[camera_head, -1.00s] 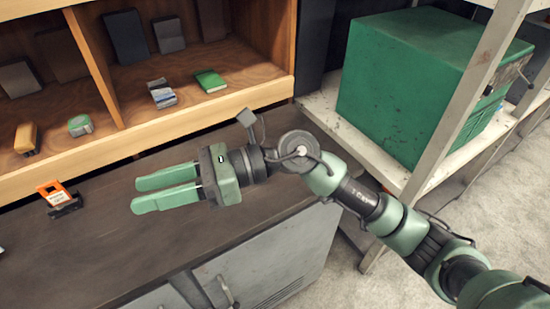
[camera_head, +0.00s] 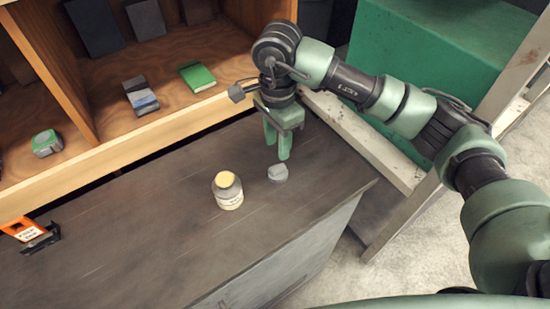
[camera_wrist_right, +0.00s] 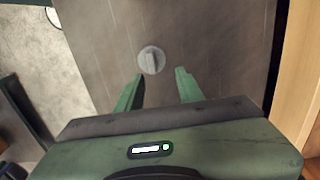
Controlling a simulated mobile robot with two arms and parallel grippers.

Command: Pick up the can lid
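The can lid (camera_head: 278,173) is a small grey round piece lying on the dark worktop (camera_head: 130,222). It also shows in the right wrist view (camera_wrist_right: 151,60), with a raised bar across its top. A pale labelled can (camera_head: 228,192) with a yellowish top stands upright to the left of the lid. My right gripper (camera_head: 277,152) points down, just behind the lid in the head view. Its green fingers are apart and empty in the right wrist view (camera_wrist_right: 158,84), with the lid ahead of them, not between them. My left gripper is not in view.
A wooden shelf unit (camera_head: 150,142) with a green book (camera_head: 197,76) and a tape measure (camera_head: 46,143) borders the worktop's back. An orange-and-black item (camera_head: 30,234) lies at the left. A metal rack (camera_head: 365,145) with a green box (camera_head: 420,75) stands right. The worktop around the lid is mostly clear.

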